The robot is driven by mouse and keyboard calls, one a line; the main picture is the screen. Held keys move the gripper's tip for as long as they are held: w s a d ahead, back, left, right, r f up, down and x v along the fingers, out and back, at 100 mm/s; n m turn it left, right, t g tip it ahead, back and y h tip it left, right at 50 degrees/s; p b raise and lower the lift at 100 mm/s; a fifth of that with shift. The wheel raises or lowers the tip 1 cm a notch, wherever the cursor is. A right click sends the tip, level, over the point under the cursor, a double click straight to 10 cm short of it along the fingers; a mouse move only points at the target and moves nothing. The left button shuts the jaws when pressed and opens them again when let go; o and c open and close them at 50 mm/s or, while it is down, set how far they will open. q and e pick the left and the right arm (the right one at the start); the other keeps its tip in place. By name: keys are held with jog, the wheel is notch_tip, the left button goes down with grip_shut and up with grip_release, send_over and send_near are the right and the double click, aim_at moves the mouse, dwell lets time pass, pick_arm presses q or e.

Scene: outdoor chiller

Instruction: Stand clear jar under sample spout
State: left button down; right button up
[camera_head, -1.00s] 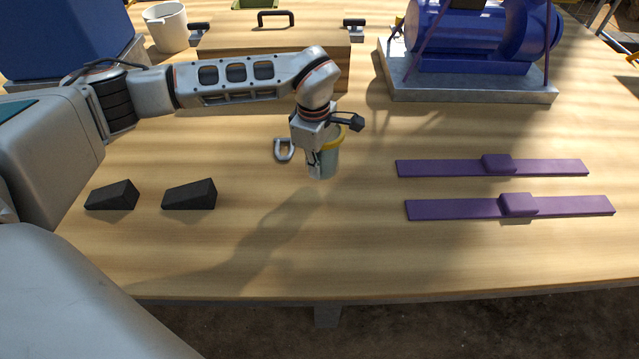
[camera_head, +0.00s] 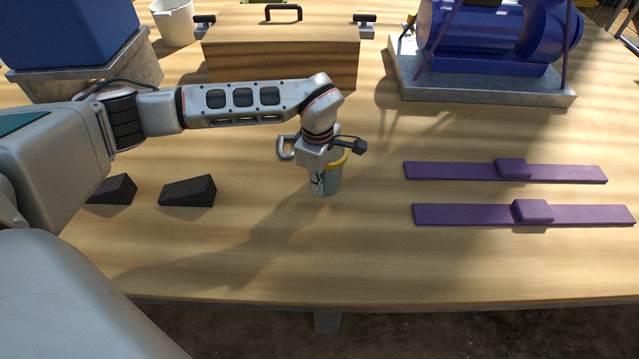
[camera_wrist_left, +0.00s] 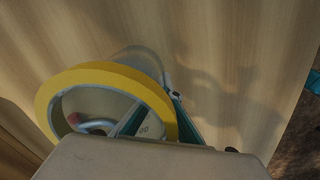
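The clear jar (camera_head: 333,182) has a yellow rim and stands roughly upright in the middle of the table view. My left gripper (camera_head: 320,184) is at its near-left side, reaching down over the rim. In the left wrist view the jar's yellow rim (camera_wrist_left: 52,92) is large, with dark fingers (camera_wrist_left: 155,118) straddling the wall, one seen within the ring and one outside. The gripper looks shut on the jar wall. Whether the jar's base touches the table is unclear. No sample spout can be made out for certain. My right gripper is out of view.
Two black wedges (camera_head: 188,191) are at left, two purple strips (camera_head: 460,214) at right. A wooden box (camera_head: 283,60) and blue motor unit (camera_head: 490,40) stand behind. The front middle is clear.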

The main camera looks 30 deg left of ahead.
pick_arm(q)
jog(key=c, duration=2.3)
grip_release()
jog(key=shift+c, duration=0.2)
jog(key=shift+o, duration=0.3)
